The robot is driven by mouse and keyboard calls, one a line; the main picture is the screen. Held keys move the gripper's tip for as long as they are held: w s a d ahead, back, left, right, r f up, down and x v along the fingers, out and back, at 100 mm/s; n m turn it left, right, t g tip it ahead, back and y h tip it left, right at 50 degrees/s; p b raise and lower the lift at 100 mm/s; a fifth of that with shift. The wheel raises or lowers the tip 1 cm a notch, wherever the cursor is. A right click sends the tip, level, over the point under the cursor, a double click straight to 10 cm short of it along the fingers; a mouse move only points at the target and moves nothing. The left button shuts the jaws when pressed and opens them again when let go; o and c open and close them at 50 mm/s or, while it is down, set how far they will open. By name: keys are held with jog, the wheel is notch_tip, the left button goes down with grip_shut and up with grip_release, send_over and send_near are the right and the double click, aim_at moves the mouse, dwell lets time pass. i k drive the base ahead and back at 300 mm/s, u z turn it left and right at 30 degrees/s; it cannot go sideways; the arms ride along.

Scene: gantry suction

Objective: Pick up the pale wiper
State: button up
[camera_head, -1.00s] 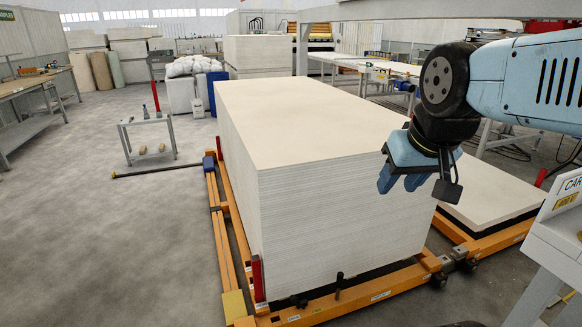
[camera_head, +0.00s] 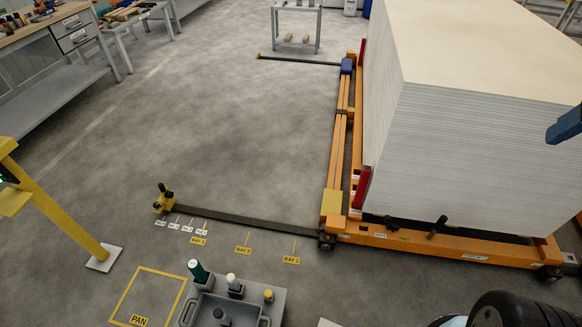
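I cannot make out a pale wiper for certain. Two small pale items (camera_head: 296,38) lie on the lower shelf of a grey stand at the top, too small to identify.
The tall white board stack (camera_head: 470,150) stands on an orange frame (camera_head: 450,250) at right. A dark floor rail (camera_head: 250,220) runs left from it. A yellow post (camera_head: 60,210) and workbench (camera_head: 60,35) stand left. The grey floor between (camera_head: 230,120) is clear.

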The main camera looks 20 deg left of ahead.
aim_at(234, 285)
jog(key=k, duration=0.45)
jog(key=u, duration=1.6)
jog(key=k, duration=0.25)
jog(key=u, duration=0.05)
jog(key=i, duration=0.5)
jog(key=z, duration=0.1)
